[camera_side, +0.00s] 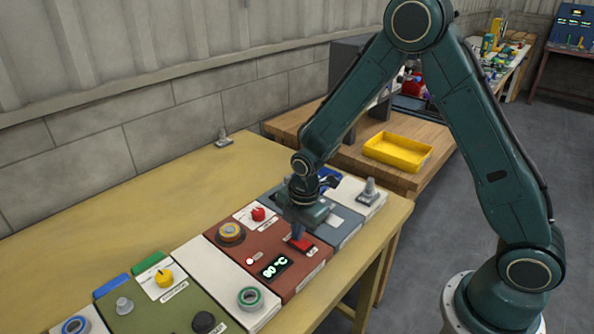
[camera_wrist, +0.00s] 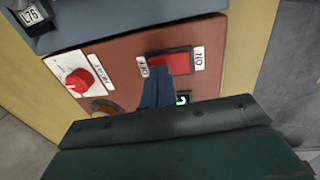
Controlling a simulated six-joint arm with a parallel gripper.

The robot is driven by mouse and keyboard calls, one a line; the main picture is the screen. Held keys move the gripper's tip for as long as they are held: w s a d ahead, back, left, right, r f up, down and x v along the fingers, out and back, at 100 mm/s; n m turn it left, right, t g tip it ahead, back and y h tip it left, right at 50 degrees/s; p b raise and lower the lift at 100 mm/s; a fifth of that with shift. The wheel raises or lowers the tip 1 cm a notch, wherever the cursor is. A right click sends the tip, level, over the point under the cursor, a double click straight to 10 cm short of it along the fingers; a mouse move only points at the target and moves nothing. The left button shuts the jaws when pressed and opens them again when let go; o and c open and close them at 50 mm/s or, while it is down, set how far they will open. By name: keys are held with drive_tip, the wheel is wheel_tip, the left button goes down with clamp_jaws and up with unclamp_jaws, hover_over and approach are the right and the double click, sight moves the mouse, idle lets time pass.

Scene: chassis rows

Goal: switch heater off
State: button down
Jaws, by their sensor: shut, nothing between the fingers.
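The heater is a red-brown panel (camera_side: 225,249) on the workbench. Its red rocker switch (camera_side: 301,244) also shows in the wrist view (camera_wrist: 170,63), between an OFF label (camera_wrist: 143,67) on the left and an ON label (camera_wrist: 198,58) on the right. My gripper (camera_side: 298,238) points down over the switch, shut and empty. In the wrist view its fingertips (camera_wrist: 158,80) are by the switch's OFF end and hide part of it; I cannot tell whether they touch. A lit temperature display (camera_side: 273,267) and a small round lamp (camera_side: 250,261) are on the panel.
A red knob (camera_side: 258,214) and an orange-ringed knob (camera_side: 231,232) share the panel. A green panel (camera_side: 165,305) with several controls is to the left; a grey-blue panel (camera_side: 335,222) is to the right. A yellow tray (camera_side: 397,152) stands on another bench. The table behind is mostly clear.

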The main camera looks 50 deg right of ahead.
drive_tip(key=shift+w+f+g, duration=0.15)
drive_tip(key=shift+f+g, duration=0.05)
drive_tip(key=shift+g, duration=0.1)
drive_tip(key=shift+s, duration=0.25)
drive_tip(key=shift+s+r, duration=0.15)
drive_tip(key=shift+s, duration=0.5)
drive_tip(key=shift+r, duration=0.15)
wheel_tip(320, 180, up, 14)
drive_tip(key=s, duration=0.2)
drive_tip(key=shift+f, duration=0.2)
idle(0.6)
